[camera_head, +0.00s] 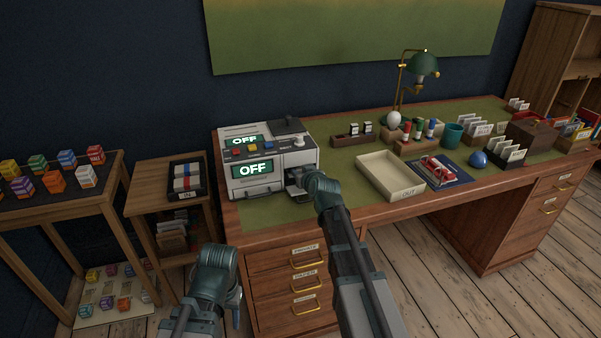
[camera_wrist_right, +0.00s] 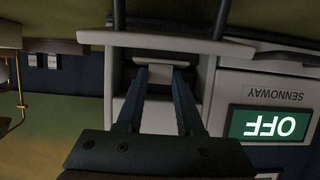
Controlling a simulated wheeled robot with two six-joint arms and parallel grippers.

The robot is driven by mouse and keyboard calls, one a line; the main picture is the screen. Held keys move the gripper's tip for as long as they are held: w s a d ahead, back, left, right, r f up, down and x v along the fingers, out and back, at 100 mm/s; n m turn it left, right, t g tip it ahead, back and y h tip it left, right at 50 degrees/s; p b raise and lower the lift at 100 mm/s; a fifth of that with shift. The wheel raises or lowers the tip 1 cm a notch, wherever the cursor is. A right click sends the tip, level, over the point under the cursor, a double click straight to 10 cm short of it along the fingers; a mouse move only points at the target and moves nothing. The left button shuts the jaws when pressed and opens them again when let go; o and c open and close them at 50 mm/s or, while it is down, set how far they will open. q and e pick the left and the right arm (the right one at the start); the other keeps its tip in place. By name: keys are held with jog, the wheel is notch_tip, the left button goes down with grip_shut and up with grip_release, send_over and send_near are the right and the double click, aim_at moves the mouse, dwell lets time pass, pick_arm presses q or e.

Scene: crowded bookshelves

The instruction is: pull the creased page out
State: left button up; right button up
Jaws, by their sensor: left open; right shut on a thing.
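The grey-white machine (camera_head: 250,165) stands at the left end of the desk, with two displays reading OFF; one display (camera_wrist_right: 268,125) also shows upside down in the right wrist view. My right gripper (camera_head: 298,183) is at the opening low on the machine's right side. In the right wrist view, its fingers (camera_wrist_right: 157,95) reach into the opening and are shut on a pale piece (camera_wrist_right: 157,117). I cannot tell whether this is the creased page or a machine part; no crease is visible. My left gripper (camera_head: 237,312) is open and low, in front of the desk's left end.
A side table (camera_head: 152,203) with a black tray (camera_head: 188,181) stands left. The lamp (camera_head: 420,66), stamps and card holders fill the desk's right half. Drawers are below.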

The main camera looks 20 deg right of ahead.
grip_shut()
jog(key=shift+s, duration=0.1)
jog(key=shift+s, duration=1.4)
jog(key=shift+s, duration=0.1)
jog(key=shift+f+p+v, duration=0.1)
jog(key=shift+p+v, duration=0.1)
jog(key=shift+v, duration=0.5)
jog(key=shift+f+p+v, duration=0.15)
jog(key=shift+v, duration=0.55)
jog(key=shift+s+r, duration=0.15)
jog(key=shift+r, duration=0.05)
jog(key=shift+s+d+r+p, duration=0.1)
jog(key=shift+s+r+p, duration=0.4)
jog(key=shift+r+p, duration=0.2)
jog(key=shift+s+r+p, duration=0.45)
jog(key=shift+r+p, duration=0.2)
jog(key=shift+p, duration=0.15)
jog(key=shift+r, duration=0.1)
